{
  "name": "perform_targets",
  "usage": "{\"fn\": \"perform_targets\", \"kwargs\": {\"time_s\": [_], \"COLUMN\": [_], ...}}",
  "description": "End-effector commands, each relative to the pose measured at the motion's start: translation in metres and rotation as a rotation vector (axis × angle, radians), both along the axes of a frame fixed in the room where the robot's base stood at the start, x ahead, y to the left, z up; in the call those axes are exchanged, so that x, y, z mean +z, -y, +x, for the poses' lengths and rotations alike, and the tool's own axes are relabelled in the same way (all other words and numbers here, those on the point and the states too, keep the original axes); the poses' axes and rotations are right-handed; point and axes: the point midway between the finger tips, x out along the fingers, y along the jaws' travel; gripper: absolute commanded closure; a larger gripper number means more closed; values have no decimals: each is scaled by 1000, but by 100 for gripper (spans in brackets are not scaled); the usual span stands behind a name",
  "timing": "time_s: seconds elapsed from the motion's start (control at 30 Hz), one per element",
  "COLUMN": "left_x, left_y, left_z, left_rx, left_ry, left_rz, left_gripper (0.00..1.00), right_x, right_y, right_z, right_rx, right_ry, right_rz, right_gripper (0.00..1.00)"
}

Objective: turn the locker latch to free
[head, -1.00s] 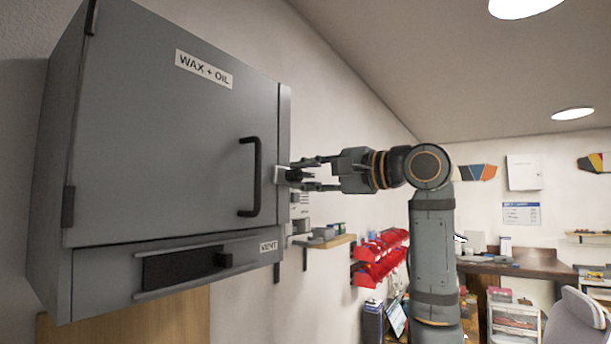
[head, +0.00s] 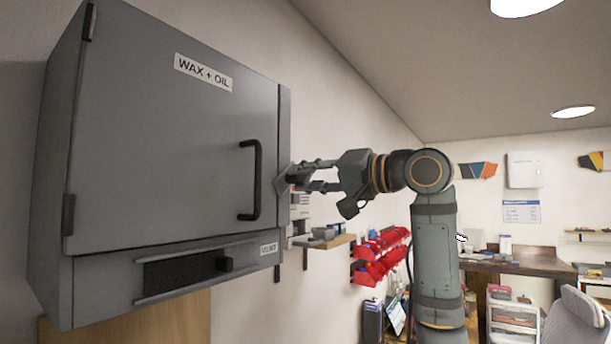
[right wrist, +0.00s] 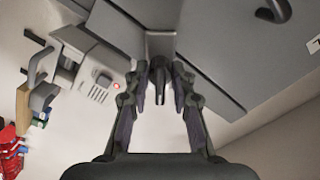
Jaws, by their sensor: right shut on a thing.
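The grey locker (head: 160,130) hangs on the left wall, its door shut, with a "WAX + OIL" label and a black bar handle (head: 252,180). The latch (head: 282,181) is at the door's right edge, and its plate looks tilted. My right gripper (head: 302,178) comes in from the right and is shut on the latch, its fingers rolled at a slant. In the right wrist view the dark latch knob (right wrist: 159,86) sits between the fingertips. The fingers partly hide the latch in the head view. My left gripper is not in view.
Right of the locker are a grey wall device (right wrist: 100,82), a small wooden shelf (head: 325,242) and red bins (head: 380,258). A workbench (head: 510,266) stands farther back. The air right of my gripper looks clear.

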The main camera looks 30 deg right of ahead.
Motion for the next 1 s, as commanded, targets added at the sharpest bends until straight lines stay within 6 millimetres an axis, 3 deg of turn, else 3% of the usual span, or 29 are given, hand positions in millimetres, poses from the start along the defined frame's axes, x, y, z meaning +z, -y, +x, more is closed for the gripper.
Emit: {"fn": "perform_targets", "kwargs": {"time_s": [0.6, 1.0], "left_x": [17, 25], "left_y": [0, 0], "left_z": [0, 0], "left_rx": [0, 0], "left_ry": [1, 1], "left_rz": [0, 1], "left_gripper": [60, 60], "right_x": [1, 0], "right_y": [0, 0], "right_z": [0, 0], "right_rx": [-1, 1], "right_ry": [218, 322], "right_rz": [-534, -782], "right_gripper": [100, 100]}}
